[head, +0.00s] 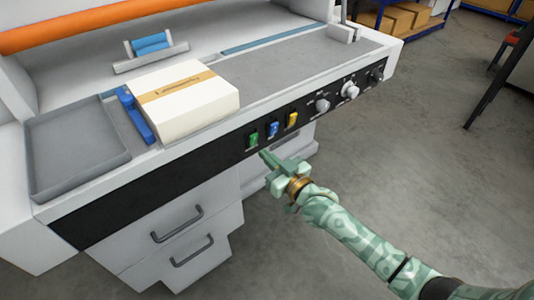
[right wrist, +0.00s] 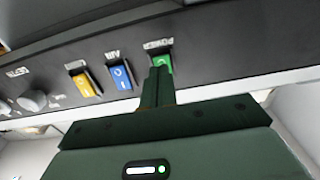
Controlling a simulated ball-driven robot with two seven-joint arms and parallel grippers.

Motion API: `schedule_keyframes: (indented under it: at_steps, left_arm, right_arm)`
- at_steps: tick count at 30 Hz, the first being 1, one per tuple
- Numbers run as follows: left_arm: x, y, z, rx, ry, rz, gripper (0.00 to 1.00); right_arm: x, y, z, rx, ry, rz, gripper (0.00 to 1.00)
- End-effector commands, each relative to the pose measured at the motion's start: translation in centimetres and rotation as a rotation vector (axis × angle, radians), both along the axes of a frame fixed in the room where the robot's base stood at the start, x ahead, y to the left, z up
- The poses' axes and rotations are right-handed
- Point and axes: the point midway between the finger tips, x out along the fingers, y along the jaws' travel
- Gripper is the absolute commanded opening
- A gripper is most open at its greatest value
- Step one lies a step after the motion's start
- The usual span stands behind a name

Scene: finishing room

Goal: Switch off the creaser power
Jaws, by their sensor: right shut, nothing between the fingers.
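The creaser's green rocker switch (head: 253,140) is at the left end of the row of switches on the black front panel. In the right wrist view the green switch (right wrist: 165,62) sits by a label reading POWER, upside down. My right gripper (head: 265,154) is shut and empty, its fingertips just in front of and below the green switch. In the right wrist view the closed fingers (right wrist: 160,75) cover part of that switch. I cannot tell whether they touch it, or which way it is set. My left gripper is not in view.
A blue switch (head: 272,129) and a yellow switch (head: 292,118) sit right of the green one, then several knobs (head: 322,105). A paper stack (head: 200,105), blue tool (head: 136,118) and grey tray (head: 75,145) lie on top.

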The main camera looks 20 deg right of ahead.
Motion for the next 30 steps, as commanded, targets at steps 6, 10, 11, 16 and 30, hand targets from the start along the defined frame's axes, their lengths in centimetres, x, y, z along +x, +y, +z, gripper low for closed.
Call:
schedule_keyframes:
  at_steps: [6, 10, 11, 16, 30]
  left_arm:
    - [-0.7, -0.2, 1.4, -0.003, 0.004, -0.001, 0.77]
    - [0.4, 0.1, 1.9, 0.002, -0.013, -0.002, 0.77]
    - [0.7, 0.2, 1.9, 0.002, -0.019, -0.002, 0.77]
    - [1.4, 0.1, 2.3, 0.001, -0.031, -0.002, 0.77]
    - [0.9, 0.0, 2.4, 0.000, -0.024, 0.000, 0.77]
  right_arm:
    - [-3.6, -1.3, -0.6, -0.001, 0.002, 0.000, 0.00]
    - [-5.9, -2.1, -1.1, -0.001, 0.003, 0.000, 0.00]
    - [-6.4, -2.3, -1.2, 0.000, 0.002, 0.000, 0.00]
    - [-8.6, -3.1, -1.8, 0.000, 0.002, -0.001, 0.00]
    - [-9.5, -3.5, -2.2, 0.001, 0.003, -0.001, 0.00]
